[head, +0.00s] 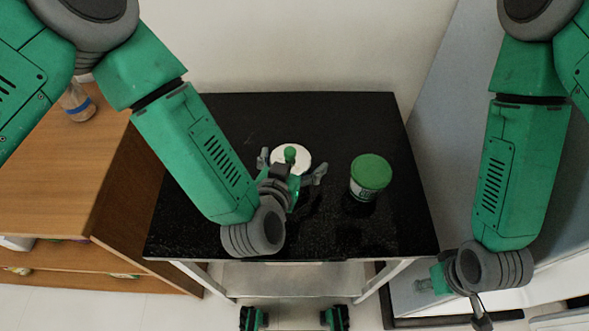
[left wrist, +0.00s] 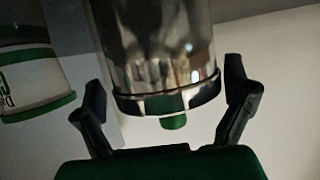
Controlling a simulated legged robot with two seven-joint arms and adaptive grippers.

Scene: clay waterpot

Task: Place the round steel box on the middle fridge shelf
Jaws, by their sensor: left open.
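The round steel box (left wrist: 160,50) shows its shiny wall in the left wrist view, between the two fingers of my left gripper (left wrist: 166,98). Its pale round lid with a green knob (head: 303,158) shows on the black table in the head view. My left gripper (head: 292,164) is open, with a finger on each side of the box; I cannot tell whether either touches it. My right gripper (head: 452,298) hangs low at the right, away from the box, and its jaws are unclear. No middle fridge shelf can be made out.
A green-lidded jar (head: 370,175) stands right of the box on the black table (head: 340,115). A wooden cabinet (head: 50,200) with a blue-banded bottle (head: 77,105) is at the left. A large grey-blue panel (head: 450,130), possibly the fridge, rises at the right.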

